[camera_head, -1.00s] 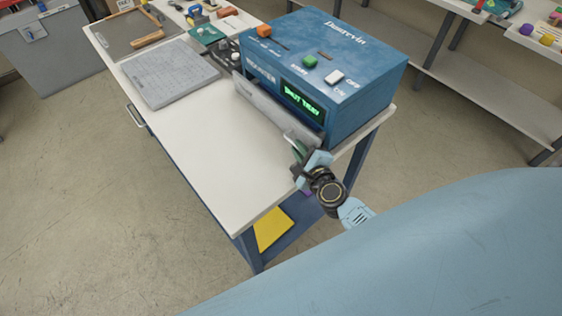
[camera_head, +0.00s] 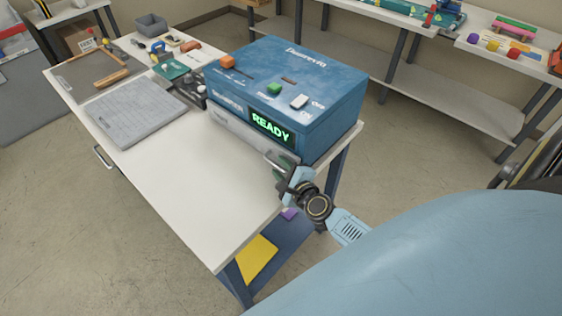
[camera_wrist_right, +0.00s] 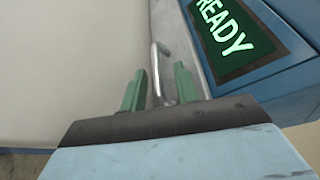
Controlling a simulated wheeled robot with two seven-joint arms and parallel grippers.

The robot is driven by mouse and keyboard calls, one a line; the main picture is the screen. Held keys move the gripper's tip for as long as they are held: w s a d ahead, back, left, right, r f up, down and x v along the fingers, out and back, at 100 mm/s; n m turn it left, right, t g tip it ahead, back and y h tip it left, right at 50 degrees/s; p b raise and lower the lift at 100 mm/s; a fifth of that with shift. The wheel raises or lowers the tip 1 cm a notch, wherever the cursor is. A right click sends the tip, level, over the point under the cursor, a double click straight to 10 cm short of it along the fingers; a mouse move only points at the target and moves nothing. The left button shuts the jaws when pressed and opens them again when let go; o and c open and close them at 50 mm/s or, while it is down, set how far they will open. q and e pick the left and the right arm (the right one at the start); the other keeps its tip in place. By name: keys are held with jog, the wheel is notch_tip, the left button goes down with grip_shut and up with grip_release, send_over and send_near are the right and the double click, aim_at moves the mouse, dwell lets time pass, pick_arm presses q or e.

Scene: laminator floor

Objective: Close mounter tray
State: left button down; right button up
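The mounter (camera_head: 310,80) is a blue box on the table, with its green display (camera_head: 271,130) reading READY. The tray's grey front (camera_head: 236,134) sits close against the mounter's lower front. In the right wrist view, the grey tray front (camera_wrist_right: 182,40) carries a metal bar handle (camera_wrist_right: 155,68). My right gripper (camera_head: 281,163) is at the right end of the tray front. In the right wrist view, its green fingers (camera_wrist_right: 159,72) are apart, one on each side of the handle. Whether either finger touches it is unclear. My left gripper is not in view.
The white tabletop (camera_head: 215,185) is clear in front of the tray. A grey grid mat (camera_head: 135,110) lies to the left, with small tools and a grey bin (camera_head: 150,25) behind. A shelf (camera_head: 440,95) stands at the back right.

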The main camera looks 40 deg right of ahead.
jog(key=shift+r, duration=0.1)
jog(key=shift+s, duration=0.25)
jog(key=v, duration=1.3)
jog(key=s+a+f+n+g+y+b, duration=0.1)
jog(key=s+f+n+g+b, duration=0.15)
jog(key=f+n, duration=0.45)
jog(key=s+a+f+n+g+y+b, duration=0.1)
jog(key=s+a+f+n+g, duration=0.2)
jog(key=f, duration=0.9)
jog(key=s+f+n+g+b, duration=0.1)
jog(key=s+f+n, duration=0.35)
jog(key=f, duration=0.45)
jog(key=s+a+f+n+g+b, duration=0.1)
jog(key=s+f+n+g+b, duration=0.2)
jog(key=s+f+n+g, duration=0.5)
jog(key=s+f+n, duration=0.5)
jog(key=s+f, duration=0.3)
jog(key=s, duration=0.4)
jog(key=shift+f+h+b, duration=0.2)
jog(key=shift+h+b, duration=0.1)
jog(key=shift+b, duration=0.05)
